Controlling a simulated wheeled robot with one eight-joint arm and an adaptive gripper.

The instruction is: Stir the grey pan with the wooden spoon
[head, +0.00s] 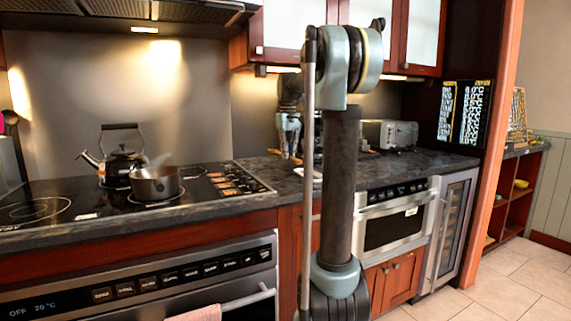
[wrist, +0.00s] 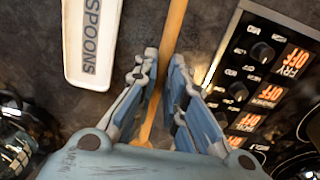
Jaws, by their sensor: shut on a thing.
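The grey pan (head: 155,186) stands on the black cooktop in the head view, in front of the kettle. My gripper (head: 290,153) is low over the dark counter, right of the cooktop and well apart from the pan. In the wrist view my gripper (wrist: 164,62) is shut on the wooden spoon (wrist: 175,22), whose shaft passes between the two blue fingers. Part of the shaft is hidden by the fingers. I cannot make out the spoon's bowl end. The pan is not visible in the wrist view.
A white spoon rest (wrist: 90,45) marked SPOONS lies beside the spoon. The cooktop's control panel (wrist: 252,75) is on the other side. A dark kettle (head: 122,160) stands behind the pan. A toaster (head: 390,134) is further right. A range hood (head: 130,12) hangs above the cooktop.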

